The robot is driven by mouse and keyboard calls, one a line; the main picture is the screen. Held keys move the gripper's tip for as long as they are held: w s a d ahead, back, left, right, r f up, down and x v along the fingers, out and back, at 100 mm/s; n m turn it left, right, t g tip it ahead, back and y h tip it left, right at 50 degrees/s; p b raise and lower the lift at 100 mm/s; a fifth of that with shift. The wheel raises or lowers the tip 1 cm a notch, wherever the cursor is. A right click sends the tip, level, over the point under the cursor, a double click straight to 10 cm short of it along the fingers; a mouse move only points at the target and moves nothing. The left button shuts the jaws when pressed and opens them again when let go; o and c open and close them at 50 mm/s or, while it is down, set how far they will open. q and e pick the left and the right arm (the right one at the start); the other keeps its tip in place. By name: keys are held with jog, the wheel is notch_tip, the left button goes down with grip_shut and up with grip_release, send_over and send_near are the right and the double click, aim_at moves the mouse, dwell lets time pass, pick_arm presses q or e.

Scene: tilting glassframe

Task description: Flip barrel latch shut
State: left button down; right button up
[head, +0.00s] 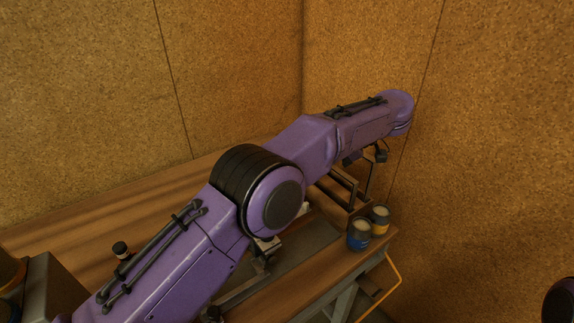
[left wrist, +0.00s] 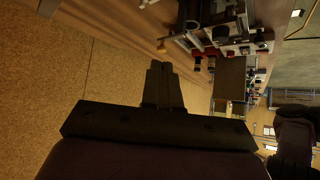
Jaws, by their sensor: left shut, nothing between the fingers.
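My left arm crosses the head view from lower left to upper right and covers much of the bench. My left gripper shows in the left wrist view (left wrist: 161,68), with its two dark fingers together and nothing between them. A dark frame (head: 345,186) stands on the bench's right end in the head view, partly behind my arm. I cannot make out the barrel latch in either view; it may be hidden or too small and dark. My right gripper is not in view.
A wooden bench (head: 165,190) runs along cork-like walls (head: 240,60). Two small cans, one blue (head: 359,236) and one yellow-banded (head: 380,219), stand near its right end. A yellow rail (head: 396,275) sticks out beside the bench.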

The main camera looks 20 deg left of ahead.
pick_arm(q)
jog(key=s+a+r+b+x, duration=0.1)
jog(key=r+b+x, duration=0.1)
jog(key=x, duration=1.1)
jog(key=shift+s+a+f+b, duration=0.25)
jog(key=shift+s+a+b, duration=0.1)
jog(key=shift+a+b, duration=0.15)
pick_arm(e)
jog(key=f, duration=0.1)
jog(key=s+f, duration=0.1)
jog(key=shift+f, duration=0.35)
